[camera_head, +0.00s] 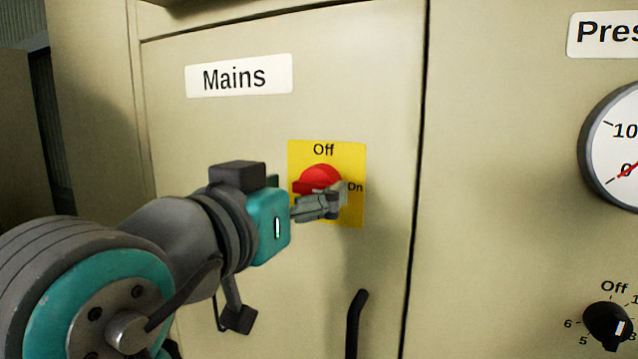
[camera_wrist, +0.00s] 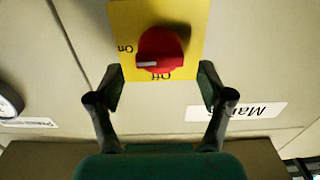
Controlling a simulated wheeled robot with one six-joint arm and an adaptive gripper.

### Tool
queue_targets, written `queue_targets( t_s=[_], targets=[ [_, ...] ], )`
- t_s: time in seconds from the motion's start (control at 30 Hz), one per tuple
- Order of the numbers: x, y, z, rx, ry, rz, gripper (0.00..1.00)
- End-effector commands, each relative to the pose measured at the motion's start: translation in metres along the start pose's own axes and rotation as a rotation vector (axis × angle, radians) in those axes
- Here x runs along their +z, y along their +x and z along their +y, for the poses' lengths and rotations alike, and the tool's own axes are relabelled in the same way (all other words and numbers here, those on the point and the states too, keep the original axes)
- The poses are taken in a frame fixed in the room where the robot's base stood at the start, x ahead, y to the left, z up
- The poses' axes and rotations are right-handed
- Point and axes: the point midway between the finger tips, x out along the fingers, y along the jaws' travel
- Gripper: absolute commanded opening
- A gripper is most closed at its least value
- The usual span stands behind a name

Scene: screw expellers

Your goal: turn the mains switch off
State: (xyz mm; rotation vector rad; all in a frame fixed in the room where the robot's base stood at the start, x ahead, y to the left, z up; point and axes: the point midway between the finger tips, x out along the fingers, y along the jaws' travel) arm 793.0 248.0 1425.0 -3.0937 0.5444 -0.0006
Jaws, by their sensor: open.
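The mains switch is a red rotary knob (camera_head: 320,175) on a yellow plate (camera_head: 300,152), with "Off" at the top and "On" at the right. My gripper (camera_head: 338,200) is at the plate in the head view and hides the knob's lower part. In the wrist view, which is upside down, the knob (camera_wrist: 165,48) shows a white mark on its left side, toward "On". My gripper (camera_wrist: 160,82) is open there, its fingers apart on either side of the "Off" label. The knob lies just beyond the tips; I cannot tell whether they touch it.
The plate is on a beige cabinet door (camera_head: 235,130) labelled "Mains" (camera_head: 240,76). A black door handle (camera_head: 354,322) sticks out below the switch. To the right are a round gauge (camera_head: 618,150) and a black dial (camera_head: 607,325).

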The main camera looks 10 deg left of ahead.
Motion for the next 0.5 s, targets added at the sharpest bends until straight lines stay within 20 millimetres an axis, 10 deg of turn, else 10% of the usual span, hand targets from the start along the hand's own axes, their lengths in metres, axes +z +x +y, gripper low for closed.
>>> queue_targets(
  t_s=[0.5],
  targets=[
    [0.0, 0.036, 0.0, 0.0, 0.0, -0.001, 0.79]
  ],
)
